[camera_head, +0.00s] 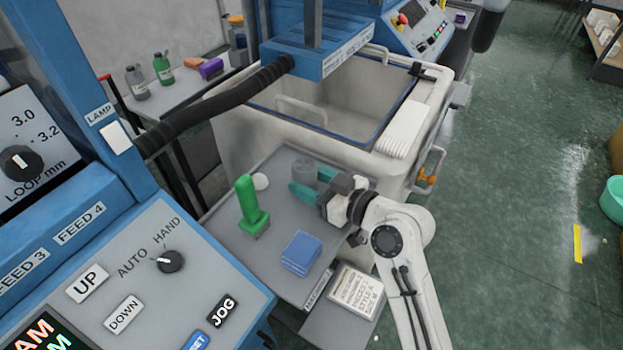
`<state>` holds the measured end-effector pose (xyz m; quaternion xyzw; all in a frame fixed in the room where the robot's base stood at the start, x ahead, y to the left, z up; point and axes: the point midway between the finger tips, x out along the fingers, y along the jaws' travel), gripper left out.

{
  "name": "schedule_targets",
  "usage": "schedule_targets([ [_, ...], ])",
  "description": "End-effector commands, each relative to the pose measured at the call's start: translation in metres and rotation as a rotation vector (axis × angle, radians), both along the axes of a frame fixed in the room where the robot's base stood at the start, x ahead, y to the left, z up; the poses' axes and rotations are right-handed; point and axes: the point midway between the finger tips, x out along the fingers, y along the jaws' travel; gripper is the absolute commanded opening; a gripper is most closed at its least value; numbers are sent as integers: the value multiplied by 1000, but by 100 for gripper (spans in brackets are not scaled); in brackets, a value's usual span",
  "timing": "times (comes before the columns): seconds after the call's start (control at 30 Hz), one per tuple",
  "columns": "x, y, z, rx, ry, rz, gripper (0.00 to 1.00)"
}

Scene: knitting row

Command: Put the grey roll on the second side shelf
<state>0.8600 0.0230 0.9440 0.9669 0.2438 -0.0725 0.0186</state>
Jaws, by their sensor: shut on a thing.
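The grey roll (304,172) is a short dark-grey cylinder near the far end of a grey side shelf (223,220). My gripper (301,186) reaches in from the right with its teal fingers shut on the roll. The fingers hide part of the roll's side. I cannot tell whether the roll touches the shelf or is held just above it. A lower grey surface with a written card (356,290) on it shows below the shelf's right edge. I cannot tell from the picture which shelf is the second.
On the shelf stand a green upright object (249,203), a blue block (301,253) and a pale disc (261,182). A large cream bin (240,135) stands behind. The control panel (150,270) is at the lower left. Open green floor lies right.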

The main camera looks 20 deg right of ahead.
Motion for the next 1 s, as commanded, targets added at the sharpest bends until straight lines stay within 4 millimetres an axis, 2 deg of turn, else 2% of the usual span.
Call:
schedule_targets([
  [0.37,-1,-1,-6,1,0,-2,24],
  [0.4,-1,-1,-6,1,0,-2,53],
  [0.63,-1,-1,-5,0,1,-2,75],
  [0.67,-1,-1,-5,0,1,-2,78],
  [1.0,-1,-1,1,1,0,-2,78],
])
